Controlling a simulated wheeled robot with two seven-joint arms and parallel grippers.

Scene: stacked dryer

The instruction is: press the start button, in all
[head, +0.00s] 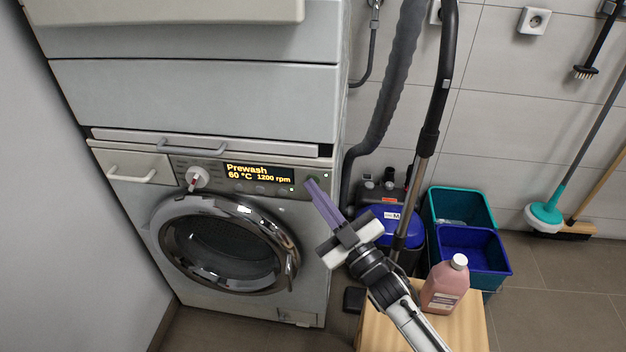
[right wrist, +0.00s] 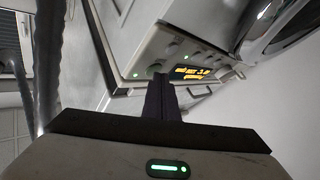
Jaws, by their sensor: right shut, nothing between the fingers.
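The washing machine's control panel (head: 250,178) has a lit display (head: 258,174) reading "Prewash 60 °C 1200 rpm"; the display also shows in the right wrist view (right wrist: 192,72). A greenish round button (head: 314,179), apparently the start button, sits near the panel's right end. My right gripper (head: 310,184) is shut and empty, its purple-grey fingertips at this button and partly covering it. In the right wrist view the fingertips (right wrist: 160,80) are right by the button (right wrist: 153,70). Whether they touch it, I cannot tell. My left gripper is not in view.
A white dial (head: 197,179) is on the panel's left and the round door (head: 220,245) is below. To the right stand a vacuum cleaner with a hose (head: 388,95), blue and teal bins (head: 470,248), and a pink bottle (head: 444,285) on a wooden stool (head: 465,325).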

